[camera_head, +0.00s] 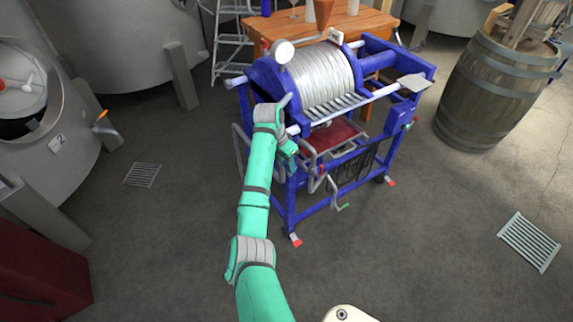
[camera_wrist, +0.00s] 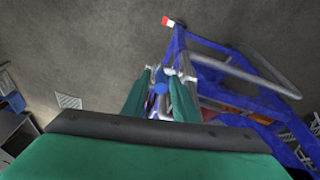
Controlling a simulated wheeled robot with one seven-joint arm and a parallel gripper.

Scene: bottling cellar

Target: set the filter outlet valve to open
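The filter (camera_head: 325,80) is a blue-framed press with a pack of silver plates, standing on the floor in the head view. A small red-handled part (camera_head: 321,169) and a green-handled part (camera_head: 345,206) show on pipes low at its front. I cannot tell which is the outlet valve.
The blue frame (camera_wrist: 235,65) and grey tubing lie close to the right of my fingers in the wrist view. A wooden table (camera_head: 345,25) and a barrel (camera_head: 495,90) stand behind. Steel tanks (camera_head: 120,45) stand at the left. The front floor is clear, with drain grates (camera_head: 528,242).

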